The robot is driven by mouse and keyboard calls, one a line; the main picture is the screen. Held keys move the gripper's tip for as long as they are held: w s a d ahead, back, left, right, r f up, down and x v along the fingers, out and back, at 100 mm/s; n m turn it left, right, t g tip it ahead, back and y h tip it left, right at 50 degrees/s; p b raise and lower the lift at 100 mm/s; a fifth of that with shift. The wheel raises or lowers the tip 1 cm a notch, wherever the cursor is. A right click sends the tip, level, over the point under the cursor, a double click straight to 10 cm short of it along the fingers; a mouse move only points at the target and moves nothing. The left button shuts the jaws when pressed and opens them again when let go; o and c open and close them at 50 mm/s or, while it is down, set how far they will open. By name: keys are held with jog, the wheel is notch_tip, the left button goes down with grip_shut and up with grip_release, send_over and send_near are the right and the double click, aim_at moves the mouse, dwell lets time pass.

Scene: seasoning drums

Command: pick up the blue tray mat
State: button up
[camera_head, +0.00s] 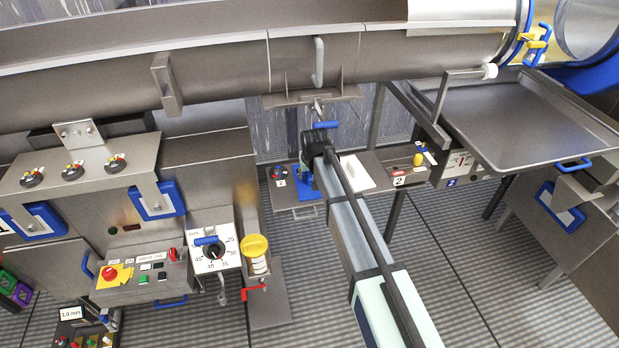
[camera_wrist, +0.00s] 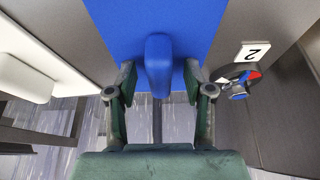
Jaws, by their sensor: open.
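The blue tray mat (camera_wrist: 115,18) fills the upper middle of the wrist view as a flat blue panel. A rounded blue grip (camera_wrist: 158,58) stands out from its near edge. My gripper (camera_wrist: 160,95) is open, with one green-padded finger on each side of that grip. I cannot tell whether either finger touches it. In the head view, my gripper (camera_head: 308,160) is at the small central shelf, and only part of the blue mat (camera_head: 309,188) shows beside it. My arm hides the rest.
A knob (camera_wrist: 238,82) with a "2" label (camera_wrist: 252,50) sits close right of my gripper in the wrist view. A white block (camera_wrist: 25,78) is at left. In the head view, a control panel (camera_head: 145,275) stands left and a large metal tray (camera_head: 530,120) right.

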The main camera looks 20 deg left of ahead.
grip_shut()
jog(key=shift+r, duration=0.1)
dwell(0.3)
